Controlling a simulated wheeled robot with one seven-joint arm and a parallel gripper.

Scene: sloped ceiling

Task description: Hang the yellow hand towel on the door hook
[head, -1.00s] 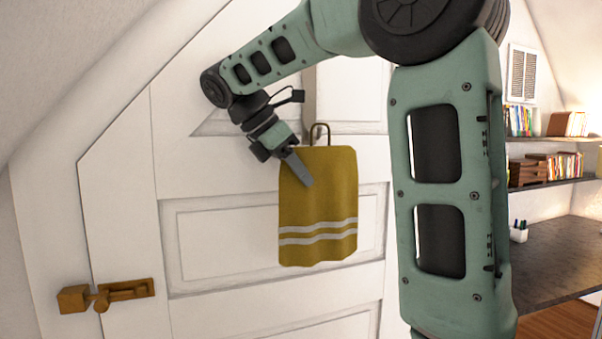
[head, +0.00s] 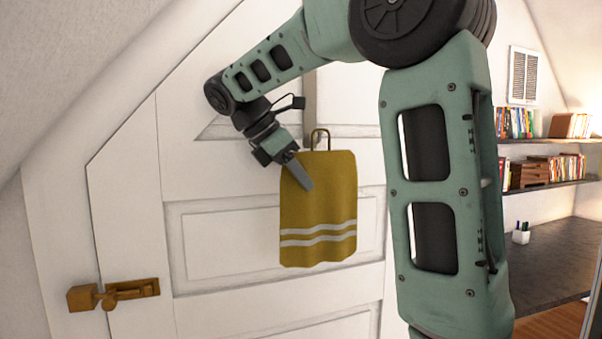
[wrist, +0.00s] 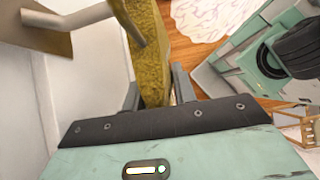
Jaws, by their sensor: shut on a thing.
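The yellow hand towel (head: 325,215), with two white stripes near its bottom, hangs spread out in front of the white door in the head view. My gripper (head: 301,174) is shut on its upper left part. In the wrist view the towel (wrist: 150,50) runs between the two fingers of my gripper (wrist: 158,92). A brownish loop (head: 320,132) stands above the towel's top edge, below a metal strap (head: 309,95) on the door. A metal hook (wrist: 75,20) reaches close to the towel in the wrist view. I cannot tell whether the towel rests on it.
The door (head: 225,240) has raised panels and a brass latch (head: 115,293) at lower left. The sloped ceiling closes in on the left. Shelves with books (head: 548,168) and a dark desk (head: 545,260) with a pen cup (head: 521,233) stand at right.

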